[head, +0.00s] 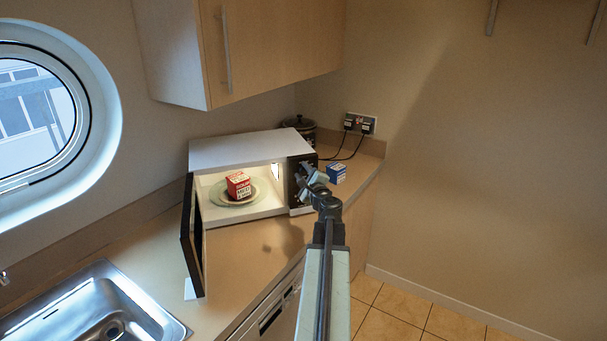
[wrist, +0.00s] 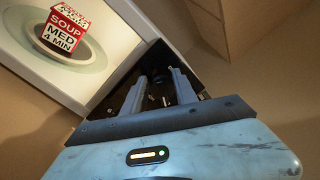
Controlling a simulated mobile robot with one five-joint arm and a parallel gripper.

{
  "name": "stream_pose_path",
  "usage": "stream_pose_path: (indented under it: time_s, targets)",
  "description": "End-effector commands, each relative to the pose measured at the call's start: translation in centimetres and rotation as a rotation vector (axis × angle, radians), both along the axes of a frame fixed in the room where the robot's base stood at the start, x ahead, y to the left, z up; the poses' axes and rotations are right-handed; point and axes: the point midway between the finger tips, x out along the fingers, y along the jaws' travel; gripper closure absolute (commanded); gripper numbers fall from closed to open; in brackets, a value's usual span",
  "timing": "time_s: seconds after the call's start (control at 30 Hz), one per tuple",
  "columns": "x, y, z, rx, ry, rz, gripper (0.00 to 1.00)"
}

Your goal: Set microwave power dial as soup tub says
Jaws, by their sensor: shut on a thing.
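The soup tub (head: 239,185) is red and white and sits on a plate inside the open white microwave (head: 236,148). In the wrist view the tub (wrist: 62,32) reads "SOUP MED 4 MIN". The microwave's dark control panel (head: 295,198) is at its right side. My gripper (head: 308,178) is at this panel. In the wrist view my gripper (wrist: 159,78) has its fingers on either side of a dark dial (wrist: 158,76) and is shut on it. The dial's marks and its setting are too dark and small to read.
The microwave door (head: 193,236) stands open toward the front left. A blue and white box (head: 336,173) is right of the microwave, and a dark pot (head: 300,127) is behind it. A sink (head: 95,308) is at the front left. Counter in front of the microwave is clear.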

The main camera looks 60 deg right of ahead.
Motion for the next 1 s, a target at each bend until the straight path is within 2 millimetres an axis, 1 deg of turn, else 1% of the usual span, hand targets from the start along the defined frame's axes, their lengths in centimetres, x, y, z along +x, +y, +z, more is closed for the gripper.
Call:
stream_pose_path:
  time_s: [0.53,0.57,0.6,0.63,1.0]
  targets:
    - [0.04,0.02,-0.03,-0.019,0.015,0.0,1.0]
    - [0.05,0.03,-0.03,-0.019,0.015,0.0,0.6]
    - [0.05,0.03,-0.03,-0.018,0.014,0.0,0.49]
    - [0.05,0.03,-0.03,-0.018,0.014,0.0,0.45]
    - [-0.23,0.29,-0.03,-0.018,0.014,0.0,0.45]
